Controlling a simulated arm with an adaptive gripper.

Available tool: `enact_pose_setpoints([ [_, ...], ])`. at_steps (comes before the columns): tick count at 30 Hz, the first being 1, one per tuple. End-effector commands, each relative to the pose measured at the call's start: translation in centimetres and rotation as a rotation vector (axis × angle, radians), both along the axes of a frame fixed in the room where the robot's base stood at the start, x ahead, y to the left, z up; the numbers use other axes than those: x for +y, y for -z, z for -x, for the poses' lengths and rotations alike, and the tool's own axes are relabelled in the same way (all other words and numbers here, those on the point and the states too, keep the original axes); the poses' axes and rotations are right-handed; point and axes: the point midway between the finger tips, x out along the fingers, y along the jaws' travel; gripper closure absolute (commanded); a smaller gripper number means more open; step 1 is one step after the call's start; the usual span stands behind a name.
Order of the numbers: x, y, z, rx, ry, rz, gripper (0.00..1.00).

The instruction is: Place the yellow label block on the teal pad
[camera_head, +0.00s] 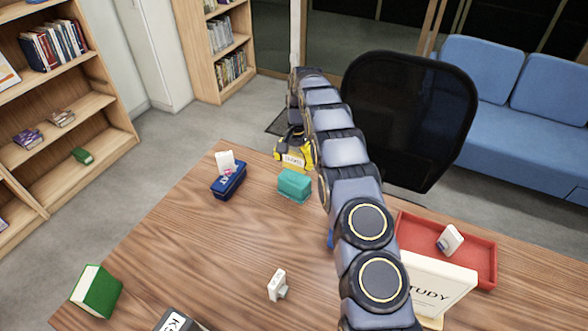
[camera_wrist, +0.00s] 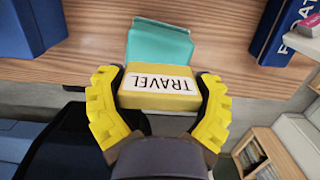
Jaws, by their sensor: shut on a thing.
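The yellow label block (camera_wrist: 158,99) has a white label reading TRAVEL. My gripper (camera_wrist: 160,105) is shut on it, with a yellow finger on each side. In the head view my gripper (camera_head: 294,156) and the block (camera_head: 293,161) are just beyond the teal pad, near the table's far edge. The teal pad (camera_head: 294,186) is a thick block-like piece on the table. In the wrist view the teal pad (camera_wrist: 160,45) shows directly behind the held block, partly covered by it. I cannot tell the gap between them.
A navy box (camera_head: 229,182) with a white piece (camera_head: 225,162) stands left of the pad. A red tray (camera_head: 494,268), a STUDY sign (camera_head: 437,287), a small white piece (camera_head: 277,285) and a green book (camera_head: 97,291) are also on the table. A black chair (camera_head: 408,115) stands beyond it.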

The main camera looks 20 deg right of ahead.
Motion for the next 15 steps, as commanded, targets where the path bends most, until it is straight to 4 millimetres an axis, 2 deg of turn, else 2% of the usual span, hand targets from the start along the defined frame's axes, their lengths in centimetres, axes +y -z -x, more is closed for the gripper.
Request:
enact_pose_setpoints([
  [3,-0.1,2.1,0.1,0.001,0.002,-0.001,0.6],
  [6,0.0,3.1,0.1,0.002,0.0,-0.001,0.6],
  [15,0.0,3.2,0.1,0.001,0.0,-0.001,0.6],
])
